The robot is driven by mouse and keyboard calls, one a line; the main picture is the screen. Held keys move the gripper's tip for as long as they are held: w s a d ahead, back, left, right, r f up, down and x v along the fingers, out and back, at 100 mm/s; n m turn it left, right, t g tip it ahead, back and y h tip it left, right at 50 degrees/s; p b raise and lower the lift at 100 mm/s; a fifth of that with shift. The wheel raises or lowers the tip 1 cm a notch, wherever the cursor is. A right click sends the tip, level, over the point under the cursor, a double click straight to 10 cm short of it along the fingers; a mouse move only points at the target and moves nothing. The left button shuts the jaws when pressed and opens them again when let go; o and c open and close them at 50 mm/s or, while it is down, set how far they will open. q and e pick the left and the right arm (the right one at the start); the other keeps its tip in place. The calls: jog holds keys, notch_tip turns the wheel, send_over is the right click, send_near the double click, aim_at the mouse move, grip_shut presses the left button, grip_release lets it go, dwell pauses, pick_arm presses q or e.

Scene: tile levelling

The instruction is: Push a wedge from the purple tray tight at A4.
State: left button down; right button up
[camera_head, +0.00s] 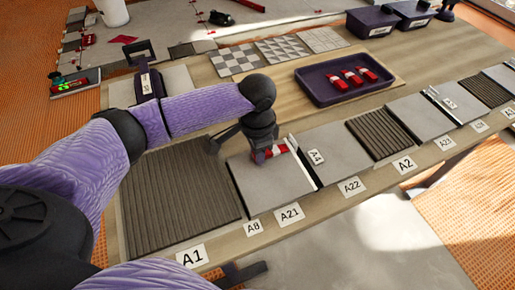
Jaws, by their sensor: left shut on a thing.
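My left gripper (266,149) is shut on a red wedge (274,151). It is low over the grey tile, just left of the joint marked A4 (316,157). The wedge lies close to the pale and dark strip (302,161) at that joint; I cannot tell whether it is seated tight. The purple tray (312,92) stands behind on the board and holds three red wedges (353,77). A dark part (240,273) at the bottom edge may belong to my right gripper; its jaws do not show clearly.
Grey and ribbed brown tiles run along the table, with labels such as A1 (192,256), A22 (351,187) and A2 (404,164) at the front edge. Patterned tile samples (283,49) lie at the back. Dark bins (371,22) stand at the back right.

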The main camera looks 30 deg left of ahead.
aim_at(275, 146)
dwell(0.3)
pick_arm(q)
jog(key=shift+f, duration=0.1)
jog(key=shift+w, duration=0.1)
jog(key=shift+w+d, duration=0.1)
jog(key=shift+d, duration=0.05)
jog(key=shift+w+d, duration=0.5)
jog(key=shift+w, duration=0.15)
jog(key=shift+w+d, duration=0.15)
jog(key=shift+w, duration=0.1)
jog(key=shift+w+d, duration=0.4)
jog(key=shift+w, duration=0.1)
dwell(0.6)
dwell(0.4)
